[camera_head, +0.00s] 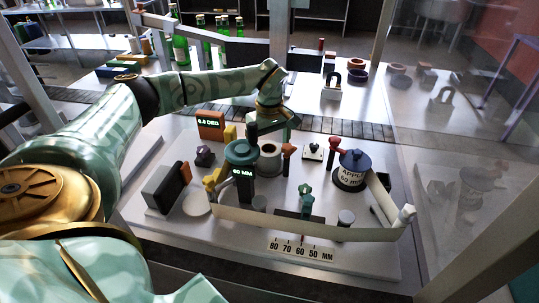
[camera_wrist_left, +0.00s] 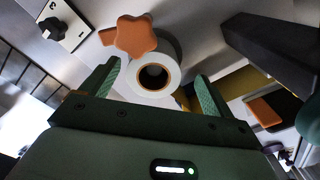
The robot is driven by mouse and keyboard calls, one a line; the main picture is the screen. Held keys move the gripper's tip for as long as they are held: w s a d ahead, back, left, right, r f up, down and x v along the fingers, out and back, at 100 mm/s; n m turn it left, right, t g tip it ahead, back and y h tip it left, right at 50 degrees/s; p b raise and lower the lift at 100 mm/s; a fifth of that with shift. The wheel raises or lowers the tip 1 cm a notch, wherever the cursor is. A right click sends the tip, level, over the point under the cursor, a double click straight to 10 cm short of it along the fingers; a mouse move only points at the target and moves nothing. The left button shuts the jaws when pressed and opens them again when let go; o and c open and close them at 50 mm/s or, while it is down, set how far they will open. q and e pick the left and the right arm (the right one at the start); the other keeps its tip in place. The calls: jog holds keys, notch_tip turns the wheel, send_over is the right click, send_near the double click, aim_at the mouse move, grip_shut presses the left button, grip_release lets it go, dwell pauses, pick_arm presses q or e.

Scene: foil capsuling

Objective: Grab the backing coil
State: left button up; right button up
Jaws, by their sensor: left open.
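The backing coil looks to be the white roll with a brown-orange core (camera_head: 269,161) standing on the pale machine plate (camera_head: 200,229). It also shows in the left wrist view (camera_wrist_left: 172,66), its dark centre hole facing the camera. My left gripper (camera_head: 270,136) hangs just above the roll in the head view. In the left wrist view the gripper (camera_wrist_left: 157,74) is open, with one green-padded finger on each side of the roll and a visible gap on both sides. I cannot tell how far down the fingers reach. My right gripper is not in view.
An orange star knob (camera_wrist_left: 137,36) stands close beside the roll. A dark green-topped post (camera_head: 241,153) with a 60 MM display is left of it. A black-capped drum (camera_head: 352,170) is to the right. Green bottles (camera_head: 181,50) stand behind, and a clear panel bounds the right.

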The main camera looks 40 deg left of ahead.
aim_at(271, 157)
pick_arm(q)
jog(key=f, duration=0.3)
jog(key=f+b, duration=0.1)
jog(key=f, duration=0.1)
jog(key=shift+w+f, duration=0.25)
jog(key=shift+w, duration=0.1)
jog(key=shift+s+r, duration=0.1)
jog(key=shift+c, duration=0.3)
jog(key=c, duration=1.1)
jog(key=shift+o, duration=0.2)
jog(key=shift+r, duration=0.1)
